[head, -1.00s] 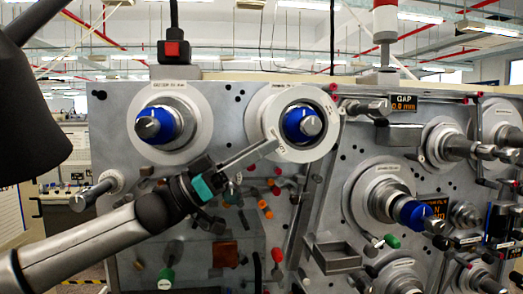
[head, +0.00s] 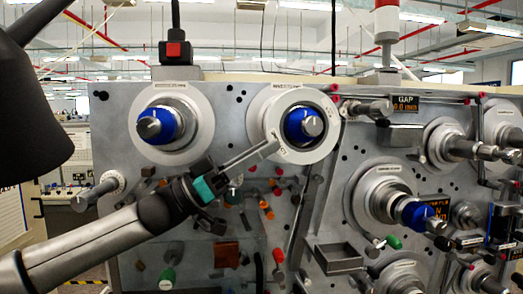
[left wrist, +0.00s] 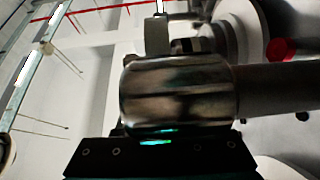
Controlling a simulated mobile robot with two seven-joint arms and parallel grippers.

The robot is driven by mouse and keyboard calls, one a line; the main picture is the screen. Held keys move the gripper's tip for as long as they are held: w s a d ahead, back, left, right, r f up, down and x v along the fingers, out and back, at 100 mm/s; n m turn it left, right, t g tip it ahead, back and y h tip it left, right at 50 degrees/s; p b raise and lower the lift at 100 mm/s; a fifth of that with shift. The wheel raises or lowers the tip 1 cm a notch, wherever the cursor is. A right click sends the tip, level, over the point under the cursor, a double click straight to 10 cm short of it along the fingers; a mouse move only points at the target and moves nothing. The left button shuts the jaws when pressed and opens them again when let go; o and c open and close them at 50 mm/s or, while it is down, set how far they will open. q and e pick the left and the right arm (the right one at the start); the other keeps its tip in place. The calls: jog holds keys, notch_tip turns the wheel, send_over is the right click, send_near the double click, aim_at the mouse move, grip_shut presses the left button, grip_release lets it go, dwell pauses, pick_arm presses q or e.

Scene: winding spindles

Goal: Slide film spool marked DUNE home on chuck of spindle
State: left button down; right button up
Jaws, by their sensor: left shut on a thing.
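A pale ring-shaped spool (head: 327,146) is around the blue chuck (head: 294,124) of the upper middle spindle, whose metal knob (head: 312,126) sticks out through its middle. Small marks on its face are too small to read. My left gripper (head: 272,149) reaches up from the lower left and is shut on the spool's lower left rim. How far along the chuck the spool sits, I cannot tell. In the left wrist view, a shiny rounded metal part (left wrist: 178,92) fills the middle and the spool cannot be made out clearly. My right gripper is not in view.
Another spindle with a blue chuck (head: 155,125) is at the upper left of the panel. More spindles and rollers crowd the right, one with a blue chuck (head: 416,214). An open metal tray (head: 338,258) juts out below. A GAP display (head: 404,103) is at the upper right.

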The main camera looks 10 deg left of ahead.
pick_arm(q)
jog(key=shift+f, duration=0.15)
dwell(0.3)
jog(key=shift+c, duration=2.2)
grip_release()
jog(key=shift+f, duration=0.1)
jog(key=shift+f, duration=0.1)
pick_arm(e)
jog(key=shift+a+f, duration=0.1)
